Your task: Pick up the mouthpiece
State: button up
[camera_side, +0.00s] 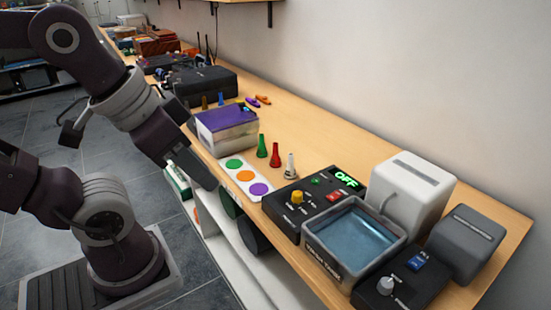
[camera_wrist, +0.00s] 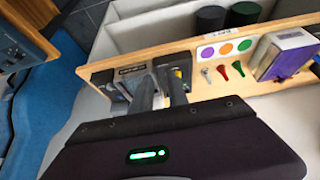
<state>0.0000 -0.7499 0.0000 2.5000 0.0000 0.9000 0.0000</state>
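A small silver-grey mouthpiece (camera_side: 290,167) stands upright on the wooden bench beside the red cone-shaped piece (camera_side: 275,155) and a green one (camera_side: 262,146). The fingertips are hard to make out in the side view.
A white card with coloured dots (camera_side: 246,177) lies near the front edge. A black control box (camera_side: 310,200) and a water tank (camera_side: 352,242) stand right of the mouthpiece. A purple-topped box (camera_side: 226,130) stands behind the card. White and grey boxes stand farther right.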

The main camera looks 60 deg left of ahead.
jog(key=o, duration=0.7)
jog(key=n+g, duration=0.6)
jog(key=n, duration=0.9)
send_over(276, 154)
jog(key=a, duration=0.1)
notch_tip(276, 154, down, 15)
jog(key=shift+w+a+r, duration=0.1)
jog(key=shift+w+a, duration=0.05)
jog(key=f, duration=0.7)
jog(key=shift+d+f, duration=0.25)
jog(key=shift+f, duration=0.15)
